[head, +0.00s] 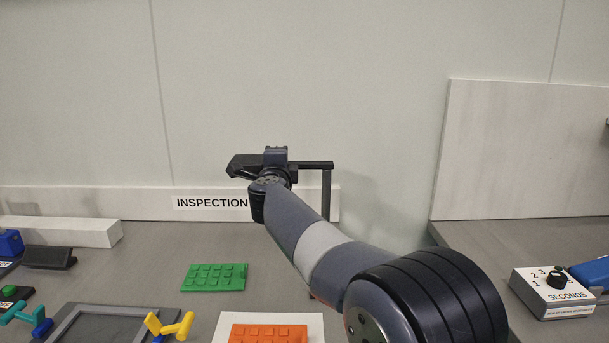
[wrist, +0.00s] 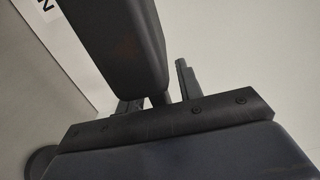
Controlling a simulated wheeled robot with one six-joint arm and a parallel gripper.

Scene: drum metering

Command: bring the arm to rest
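My arm reaches from the lower right of the head view up to the middle, in front of the wall. Its end, my gripper (head: 275,160), is up in the air above the back of the bench (head: 160,262), near the INSPECTION sign (head: 210,202). The fingers are dark and small there, and I cannot tell their opening. The wrist view is filled mostly by dark parts of my own arm and shows no clear pair of fingertips. I see no object held.
A green studded plate (head: 215,277) lies on the bench, with an orange one (head: 268,333) on a white base in front. A yellow handle (head: 170,326) and teal handle (head: 25,313) stand at left. A SECONDS dial box (head: 552,293) is at right. A dark post (head: 326,195) shows beside my gripper.

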